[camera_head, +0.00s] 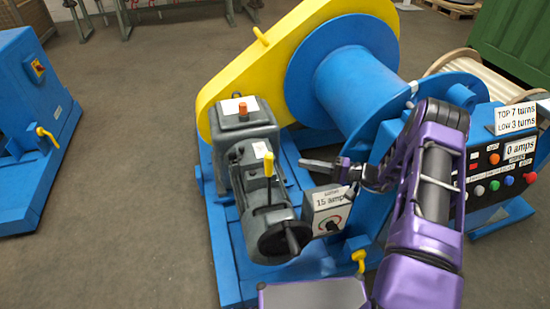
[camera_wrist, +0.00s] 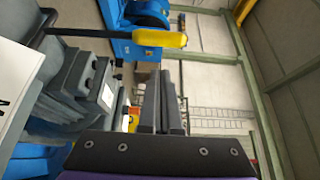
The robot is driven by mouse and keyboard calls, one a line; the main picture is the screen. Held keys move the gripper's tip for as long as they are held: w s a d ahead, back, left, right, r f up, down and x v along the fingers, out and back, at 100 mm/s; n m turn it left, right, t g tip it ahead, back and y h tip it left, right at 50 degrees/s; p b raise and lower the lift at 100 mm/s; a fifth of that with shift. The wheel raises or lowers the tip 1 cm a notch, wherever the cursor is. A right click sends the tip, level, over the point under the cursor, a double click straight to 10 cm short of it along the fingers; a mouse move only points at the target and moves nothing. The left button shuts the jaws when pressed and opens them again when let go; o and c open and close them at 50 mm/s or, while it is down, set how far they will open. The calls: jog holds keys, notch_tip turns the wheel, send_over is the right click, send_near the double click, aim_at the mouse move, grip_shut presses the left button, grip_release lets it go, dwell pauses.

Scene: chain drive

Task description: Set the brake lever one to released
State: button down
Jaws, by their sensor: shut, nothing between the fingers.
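A lever with a yellow grip (camera_head: 268,165) stands upright on the grey motor (camera_head: 250,178); no readable label marks it as brake lever one. In the wrist view its yellow grip (camera_wrist: 160,39) lies sideways across the upper middle, with a thin dark rod to its left. My gripper (camera_head: 304,163) is shut and empty, a little right of the lever and pointing left towards it. The shut fingers (camera_wrist: 163,78) show below the grip in the wrist view, and a gap appears between them and the lever.
The blue drum (camera_head: 355,85) and yellow guard (camera_head: 240,72) are behind. A control panel (camera_head: 500,165) is at right. Other yellow handles show at the base (camera_head: 359,258) and on the left blue machine (camera_head: 46,134).

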jog(key=x, duration=1)
jog(key=shift+s, duration=0.15)
dwell(0.4)
